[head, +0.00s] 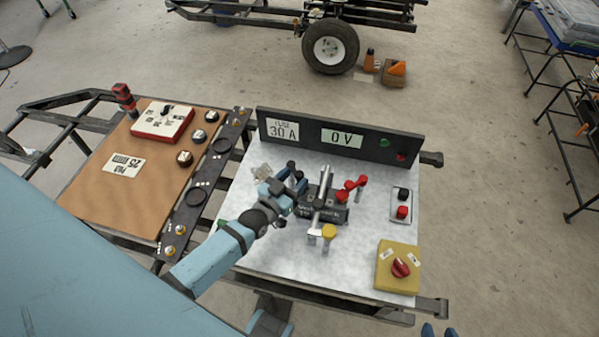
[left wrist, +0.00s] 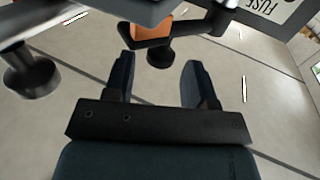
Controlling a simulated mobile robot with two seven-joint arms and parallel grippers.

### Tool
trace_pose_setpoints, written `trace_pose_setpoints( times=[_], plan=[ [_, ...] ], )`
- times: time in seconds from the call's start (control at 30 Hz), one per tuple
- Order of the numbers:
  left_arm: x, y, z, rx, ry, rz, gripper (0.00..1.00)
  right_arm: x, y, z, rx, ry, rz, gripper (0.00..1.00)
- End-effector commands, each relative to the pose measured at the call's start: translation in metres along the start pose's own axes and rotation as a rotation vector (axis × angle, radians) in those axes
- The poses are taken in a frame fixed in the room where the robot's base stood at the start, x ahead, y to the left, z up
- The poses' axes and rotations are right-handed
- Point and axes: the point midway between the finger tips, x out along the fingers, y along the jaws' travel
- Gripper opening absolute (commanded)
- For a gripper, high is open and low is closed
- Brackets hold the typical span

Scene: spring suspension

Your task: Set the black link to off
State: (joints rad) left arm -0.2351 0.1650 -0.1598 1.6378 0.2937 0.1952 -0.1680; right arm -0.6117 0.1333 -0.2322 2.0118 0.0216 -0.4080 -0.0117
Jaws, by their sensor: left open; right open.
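A black knob (head: 291,164), apparently part of the black link, stands on the white panel (head: 330,270), just beyond my left gripper (head: 292,183). The gripper and the arm hide the rest of that part, so I cannot tell the link's position. In the left wrist view the left gripper (left wrist: 157,62) is open. A black round knob (left wrist: 160,51) under an orange-brown block (left wrist: 152,33) shows between its fingertips, and I cannot tell whether they touch it. My right gripper (head: 439,331) is open and empty at the bottom edge, off the panel.
A red link (head: 347,192) and a metal lever assembly (head: 322,205) stand right of the left gripper. The upright display panel (head: 343,137) reads 30 A and 0 V.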

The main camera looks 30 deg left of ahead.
Motion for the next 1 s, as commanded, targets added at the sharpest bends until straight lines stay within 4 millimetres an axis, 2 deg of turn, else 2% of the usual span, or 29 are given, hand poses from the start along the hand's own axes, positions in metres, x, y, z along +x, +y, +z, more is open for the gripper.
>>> trace_pose_setpoints(
  times=[0.03, 0.2, 0.53, 0.57, 0.77, 0.8, 1.0],
  plan=[
    [0.008, 0.000, 0.000, -0.001, 0.001, 0.000, 0.51, 0.000, 0.000, 0.000, -0.001, 0.000, 0.001, 0.43],
    [0.024, 0.000, 0.000, -0.001, 0.000, 0.001, 0.51, 0.000, 0.000, 0.000, -0.001, 0.000, 0.001, 0.43],
    [0.027, 0.001, 0.001, -0.001, -0.001, 0.001, 0.51, 0.000, -0.001, 0.000, -0.001, -0.001, -0.002, 0.43],
    [0.027, 0.000, 0.000, -0.001, -0.001, 0.001, 0.48, 0.000, -0.001, 0.001, -0.001, -0.001, -0.002, 0.43],
    [0.027, 0.000, 0.000, -0.001, -0.001, 0.000, 0.03, 0.000, -0.002, 0.001, -0.001, -0.002, -0.003, 0.43],
    [0.027, 0.000, 0.000, -0.001, -0.001, 0.000, 0.00, 0.000, -0.002, 0.001, -0.001, -0.002, -0.003, 0.43],
    [0.025, -0.003, 0.000, 0.001, -0.001, 0.001, 0.00, 0.000, -0.002, 0.000, -0.001, -0.002, -0.003, 0.43]
  ],
)
